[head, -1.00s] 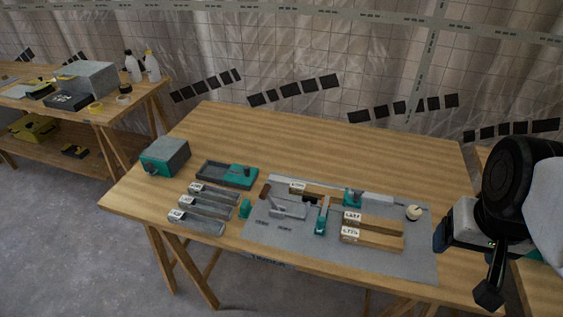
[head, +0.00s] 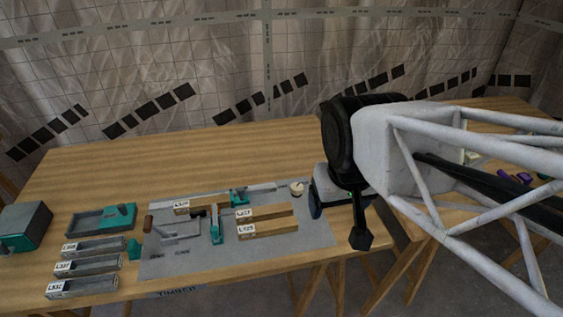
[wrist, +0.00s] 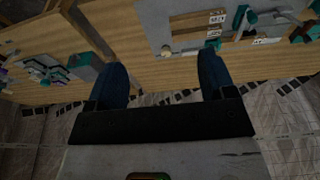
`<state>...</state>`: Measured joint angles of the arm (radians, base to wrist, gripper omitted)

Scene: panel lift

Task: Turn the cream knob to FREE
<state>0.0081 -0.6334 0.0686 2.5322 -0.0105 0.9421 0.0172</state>
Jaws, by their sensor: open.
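The cream knob (head: 297,187) sits at the far right corner of the grey panel mat (head: 315,240) on the wooden table. It also shows in the wrist view (wrist: 166,50), beyond the gap between my fingers. My gripper (head: 317,206) hangs beside the mat's right end, close to the knob in the picture but apart from it. In the wrist view its two dark blue fingers (wrist: 160,72) are spread with nothing between them. Any FREE marking by the knob is too small to read.
Grey labelled bars (head: 90,268), a teal-and-grey tray (head: 100,220) and a box (head: 25,225) stand left. The table's back is clear.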

